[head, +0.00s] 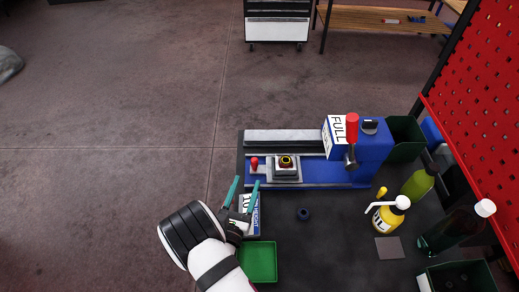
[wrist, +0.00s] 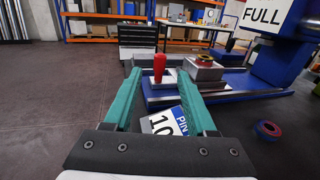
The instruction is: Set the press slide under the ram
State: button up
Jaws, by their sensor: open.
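The press slide (head: 284,176) is a grey block on rails, bearing a round brass-coloured piece (head: 286,161). It stands left of the blue press head (head: 374,150), not under the ram (head: 350,159). Its red handle (head: 254,163) points up at its left end. In the wrist view the handle (wrist: 159,67) shows between and beyond the fingertips, with the slide (wrist: 203,70) to its right. My gripper (head: 245,183) is open and empty, with teal fingers just in front of the handle, seemingly apart from it. The ram's lower end is hard to make out.
A tray with a white-and-blue label card (head: 250,215) lies under my gripper, and a green bin (head: 259,262) in front. A yellow oil bottle (head: 387,218) and other bottles stand right, by a red pegboard (head: 488,110).

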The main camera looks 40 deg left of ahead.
aim_at(256, 158)
jog(key=x, duration=1.2)
jog(key=shift+w, duration=0.1)
grip_shut()
dwell(0.9)
